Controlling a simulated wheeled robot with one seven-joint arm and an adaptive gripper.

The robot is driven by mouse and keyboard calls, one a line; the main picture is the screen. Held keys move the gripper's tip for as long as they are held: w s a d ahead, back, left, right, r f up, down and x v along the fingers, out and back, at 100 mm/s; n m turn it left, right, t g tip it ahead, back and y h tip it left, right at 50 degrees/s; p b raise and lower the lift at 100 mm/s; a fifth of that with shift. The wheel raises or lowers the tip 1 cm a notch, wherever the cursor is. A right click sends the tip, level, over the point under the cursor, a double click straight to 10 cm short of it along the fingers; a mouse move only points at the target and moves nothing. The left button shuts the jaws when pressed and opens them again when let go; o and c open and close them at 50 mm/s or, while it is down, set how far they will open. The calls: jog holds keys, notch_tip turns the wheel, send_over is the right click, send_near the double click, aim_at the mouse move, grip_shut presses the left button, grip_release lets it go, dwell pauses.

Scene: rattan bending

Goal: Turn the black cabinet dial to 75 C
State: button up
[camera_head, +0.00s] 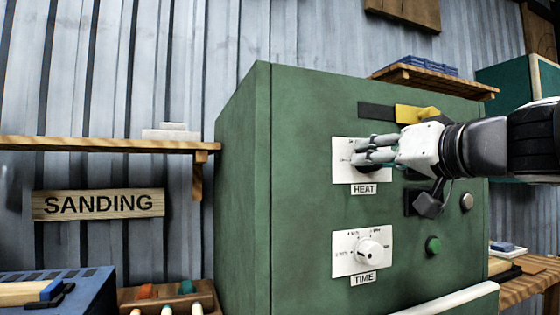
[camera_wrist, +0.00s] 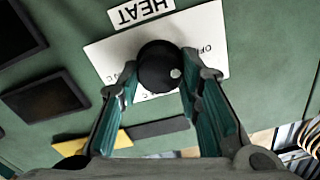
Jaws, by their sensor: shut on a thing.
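The black dial (camera_wrist: 158,66) sits on a white plate (camera_wrist: 103,53) labelled HEAT on the green cabinet (camera_head: 305,235). In the wrist view my gripper (camera_wrist: 160,82) has a finger on each side of the dial and is shut on it. A light mark shows on the dial's face near the right finger. In the head view my gripper (camera_head: 362,155) reaches in from the right and hides most of the dial. The plate (camera_head: 343,173) shows around the fingers. Its scale is largely covered, so I cannot read the dial's setting.
Below is a white TIME dial (camera_head: 370,252), with a green button (camera_head: 433,245) to its right. A yellow part (camera_head: 415,114) on a dark strip sits just above my gripper. A grey knob (camera_head: 467,201) is at the right. A wooden shelf (camera_head: 100,144) is left of the cabinet.

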jog(key=m, duration=0.7)
jog(key=m+b, duration=0.1)
jog(key=m, duration=1.4)
jog(key=shift+d+f+m, duration=0.1)
jog(key=shift+f+m, duration=0.25)
jog(key=shift+m, duration=0.05)
dwell(0.3)
jog(key=o, duration=1.1)
jog(key=shift+o, duration=0.2)
jog(key=v, duration=1.2)
